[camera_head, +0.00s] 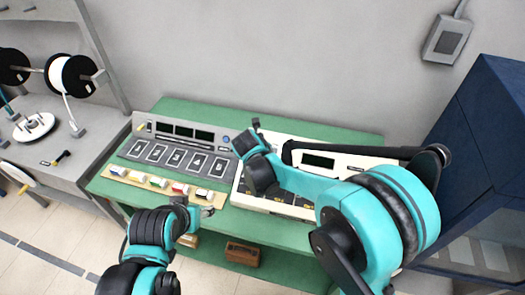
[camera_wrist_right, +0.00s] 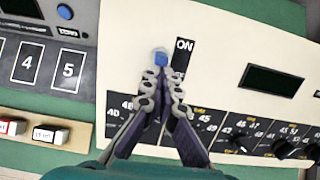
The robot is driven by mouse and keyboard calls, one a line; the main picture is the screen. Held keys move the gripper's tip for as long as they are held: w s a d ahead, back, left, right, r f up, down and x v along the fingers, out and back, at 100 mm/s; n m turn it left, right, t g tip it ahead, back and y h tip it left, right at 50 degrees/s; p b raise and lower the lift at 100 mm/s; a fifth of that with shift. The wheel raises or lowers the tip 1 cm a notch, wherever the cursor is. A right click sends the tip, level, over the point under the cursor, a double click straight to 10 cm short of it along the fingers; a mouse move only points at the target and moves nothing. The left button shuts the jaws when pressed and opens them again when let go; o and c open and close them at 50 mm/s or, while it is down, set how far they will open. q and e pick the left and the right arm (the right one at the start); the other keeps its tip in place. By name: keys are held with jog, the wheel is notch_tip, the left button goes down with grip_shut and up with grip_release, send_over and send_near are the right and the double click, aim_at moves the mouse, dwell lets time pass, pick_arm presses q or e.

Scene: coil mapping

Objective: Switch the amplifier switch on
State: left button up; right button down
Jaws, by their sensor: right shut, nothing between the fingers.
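The amplifier is a white panel (camera_wrist_right: 225,60) with a dark display, knobs and a black "ON" label (camera_wrist_right: 183,50); it also shows in the head view (camera_head: 345,163). A small blue switch (camera_wrist_right: 160,58) sits beside the label in the wrist view. My right gripper (camera_wrist_right: 162,83) is shut and empty, its fingertips just below the switch in the picture; whether they touch it I cannot tell. In the head view my right arm hides the switch. My left gripper (camera_head: 208,203) is low at the table's front edge, its jaw opening too small to judge.
A grey console (camera_head: 185,140) with numbered cards stands left of the amplifier on the green table (camera_head: 215,110). Several coloured blocks lie on a strip (camera_head: 160,184) in front of it. A blue cabinet (camera_head: 485,130) stands at the right and a spool bench (camera_head: 65,145) at the left.

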jog(key=shift+w+d+r+g+y+p, duration=0.15)
jog(key=shift+w+r+g+y+p, duration=0.3)
jog(key=shift+g, duration=0.75)
jog(key=shift+w+f, duration=0.1)
jog(key=shift+r+p, duration=0.55)
jog(key=shift+r, duration=0.3)
jog(key=shift+r, duration=0.1)
